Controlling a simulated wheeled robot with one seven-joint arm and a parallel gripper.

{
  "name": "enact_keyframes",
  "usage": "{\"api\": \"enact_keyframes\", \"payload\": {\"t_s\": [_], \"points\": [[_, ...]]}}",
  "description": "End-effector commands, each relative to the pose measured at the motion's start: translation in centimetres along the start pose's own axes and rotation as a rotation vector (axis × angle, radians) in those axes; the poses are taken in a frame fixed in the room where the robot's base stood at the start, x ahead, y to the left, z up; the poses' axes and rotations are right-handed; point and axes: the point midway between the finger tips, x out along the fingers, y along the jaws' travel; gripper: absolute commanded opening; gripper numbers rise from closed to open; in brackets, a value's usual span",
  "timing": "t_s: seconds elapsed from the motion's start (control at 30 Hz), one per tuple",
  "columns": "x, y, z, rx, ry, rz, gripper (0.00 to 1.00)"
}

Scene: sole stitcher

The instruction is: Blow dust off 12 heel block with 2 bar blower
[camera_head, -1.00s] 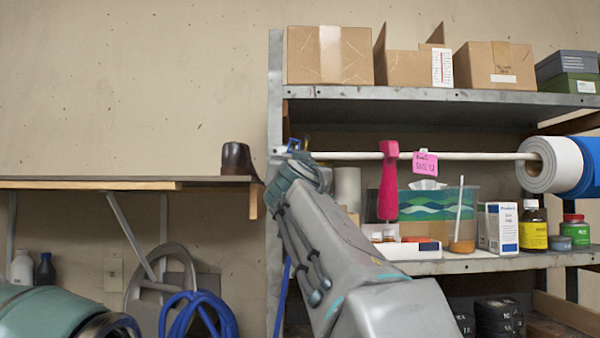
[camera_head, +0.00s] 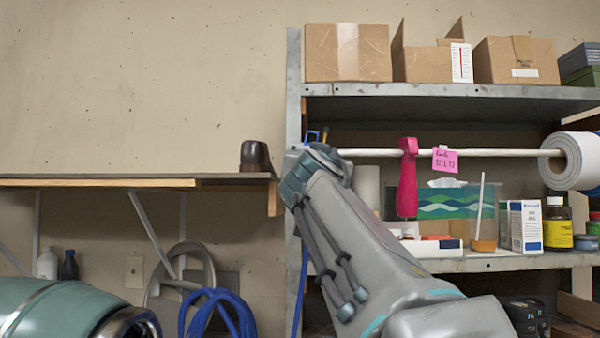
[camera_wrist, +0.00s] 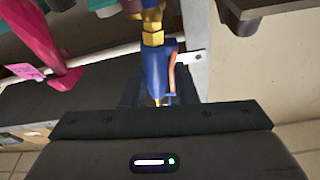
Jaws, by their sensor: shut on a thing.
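A blue blower with brass fittings (camera_wrist: 154,58) stands between the dark fingers of my gripper (camera_wrist: 158,104) in the wrist view. My gripper is shut on it. In the head view a bit of blue shows at the arm's end, by the rail, and a blue hose (camera_head: 300,290) hangs below; the fingers are hidden there. A dark brown block (camera_head: 255,157), perhaps a heel block, stands on the right end of the wooden shelf, left of my gripper and apart from it. Black numbered blocks (camera_head: 525,310) are stacked low at right; I cannot read a 12 on them.
A pink tool (camera_head: 407,180) and a pink tag (camera_head: 445,160) hang at the white rail. The metal shelf (camera_head: 480,263) holds bottles and boxes; cartons (camera_head: 347,52) stand above. The wooden shelf (camera_head: 100,182) is bare left of the brown block. A coiled blue hose (camera_head: 215,310) hangs below.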

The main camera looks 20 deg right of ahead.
Motion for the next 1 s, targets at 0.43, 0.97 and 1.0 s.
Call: {"api": "enact_keyframes", "payload": {"t_s": [0.43, 0.97, 1.0], "points": [[-1.6, -0.1, -0.4, 0.000, 0.001, -0.001, 0.00], [-6.8, -0.1, -1.6, 0.001, 0.001, -0.003, 0.00], [-7.2, -0.1, -1.7, 0.001, 0.002, -0.002, 0.00]]}}
